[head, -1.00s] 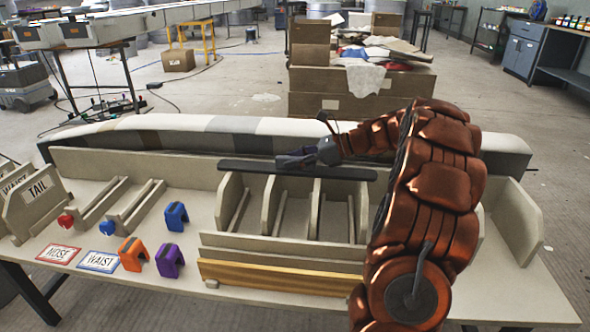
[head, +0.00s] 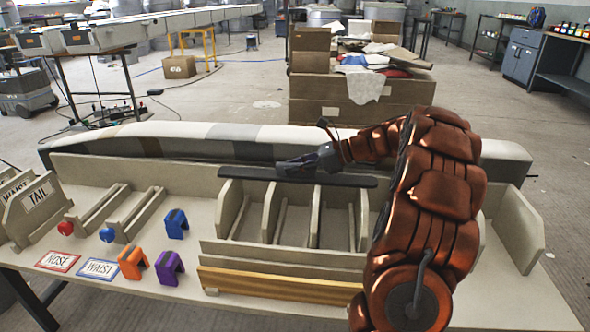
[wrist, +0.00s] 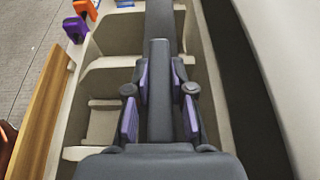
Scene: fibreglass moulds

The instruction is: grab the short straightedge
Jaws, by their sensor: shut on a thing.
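The straightedge is a long, thin, dark grey bar (head: 240,172) lying across the top of the divided rack. In the wrist view the bar (wrist: 160,18) runs from the top edge down between my fingers. My gripper (head: 292,168) is at the middle of the bar, reaching in from the right. In the wrist view my gripper (wrist: 160,95) has purple-padded fingers on both sides of the bar and is shut on it. The bar appears level, at the rack's top edge; I cannot tell whether it still touches the rack.
The rack (head: 232,212) has several open compartments. A yellow wooden strip (head: 280,288) lies along its front. A long pale mould (head: 210,135) lies behind.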

